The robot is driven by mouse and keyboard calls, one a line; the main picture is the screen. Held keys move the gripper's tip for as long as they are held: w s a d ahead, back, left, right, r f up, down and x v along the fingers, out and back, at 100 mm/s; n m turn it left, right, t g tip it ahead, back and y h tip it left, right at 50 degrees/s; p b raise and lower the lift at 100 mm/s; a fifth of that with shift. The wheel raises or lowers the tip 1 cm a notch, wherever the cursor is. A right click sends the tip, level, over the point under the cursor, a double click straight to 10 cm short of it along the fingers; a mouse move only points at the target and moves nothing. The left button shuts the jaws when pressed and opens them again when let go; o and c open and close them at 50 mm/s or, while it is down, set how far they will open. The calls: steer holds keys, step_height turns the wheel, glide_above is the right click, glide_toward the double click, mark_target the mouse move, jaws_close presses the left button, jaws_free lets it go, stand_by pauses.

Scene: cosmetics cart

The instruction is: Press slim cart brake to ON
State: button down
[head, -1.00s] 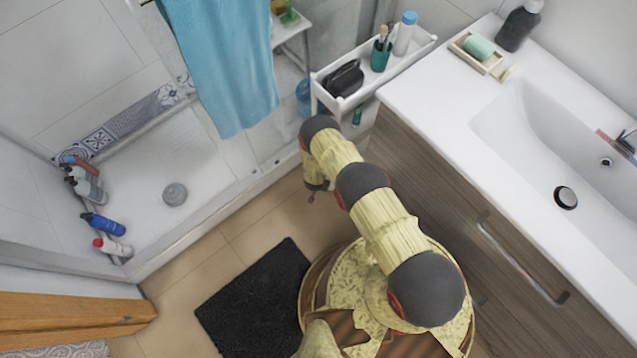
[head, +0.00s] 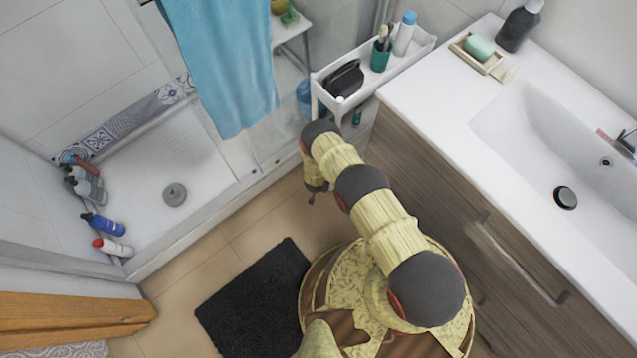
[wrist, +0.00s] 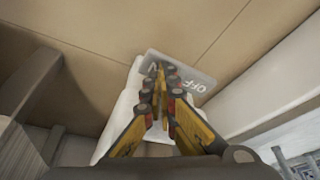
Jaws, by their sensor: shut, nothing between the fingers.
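The slim cart (head: 330,110) is white and stands between the shower and the vanity in the head view. Its brake shows in the wrist view as a grey rocker plate (wrist: 205,82) on a white mount (wrist: 127,108) near the floor. The letters OFF are readable on its right part; its left part is partly covered by my fingers. My gripper (wrist: 160,72) is shut and empty, its fingertips over the middle-left of the plate. I cannot tell whether they touch it. In the head view my gripper (head: 312,198) shows only in part, low beside the cart's front.
The vanity (head: 440,170) stands close on the right of my arm. The shower tray edge (head: 205,215) runs along the left. A black mat (head: 255,300) lies on the tiled floor. The cart's top tray holds a dark case (head: 343,78), a green cup and a bottle.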

steer(key=shift+r, duration=0.1)
step_height(320, 180, up, 7)
steer(key=p, duration=0.4)
stand_by(0.5)
stand_by(0.4)
